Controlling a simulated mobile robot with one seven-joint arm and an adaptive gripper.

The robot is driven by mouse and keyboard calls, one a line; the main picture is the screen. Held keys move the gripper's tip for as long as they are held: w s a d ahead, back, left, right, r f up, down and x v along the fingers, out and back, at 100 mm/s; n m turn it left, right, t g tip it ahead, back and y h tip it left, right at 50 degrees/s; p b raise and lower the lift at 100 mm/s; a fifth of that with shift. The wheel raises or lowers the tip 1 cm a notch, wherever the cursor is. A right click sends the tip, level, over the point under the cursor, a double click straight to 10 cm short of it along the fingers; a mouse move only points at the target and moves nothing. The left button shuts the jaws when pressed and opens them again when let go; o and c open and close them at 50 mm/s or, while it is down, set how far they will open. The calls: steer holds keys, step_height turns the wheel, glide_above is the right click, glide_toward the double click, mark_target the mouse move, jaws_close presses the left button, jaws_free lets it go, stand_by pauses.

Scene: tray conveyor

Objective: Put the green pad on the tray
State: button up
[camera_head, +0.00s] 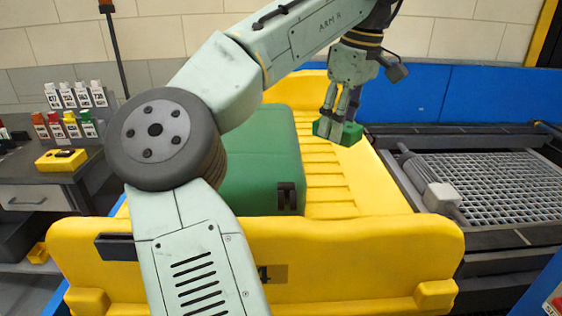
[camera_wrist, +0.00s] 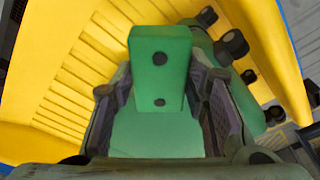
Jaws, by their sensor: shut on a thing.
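My gripper (camera_head: 338,126) hangs at the upper right of centre in the head view, shut on the green pad (camera_head: 353,134). The pad is a small green block whose sides stick out past the fingers. In the wrist view the pad (camera_wrist: 160,62) stands between the two dark fingers and shows two dark round holes. It is held in the air above a yellow ribbed surface. The tray (camera_head: 500,187), which appears to be the grey metal mesh at the right, lies beyond that surface's right edge. The pad is apart from it. The wrist view does not clearly show the tray.
The yellow ribbed surface (camera_head: 326,181) has a raised front wall. Dark conveyor rails (camera_head: 465,133) border the mesh, and a pale block (camera_head: 442,196) sits at its left edge. Blue panels (camera_head: 480,95) stand behind. A side table (camera_head: 40,178) with coloured bottles is far left.

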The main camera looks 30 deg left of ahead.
step_height(320, 180, down, 28)
steer(key=shift+r, duration=0.1)
stand_by(0.4)
steer(key=shift+f, duration=0.2)
steer(key=o, duration=1.2)
steer(key=shift+r, duration=0.1)
steer(key=r, duration=0.4)
steer(key=d+r+b, duration=0.1)
steer(key=r, duration=0.7)
steer(key=shift+s+d+b, duration=0.2)
steer(key=shift+d+b, duration=0.1)
steer(key=shift+d, duration=0.1)
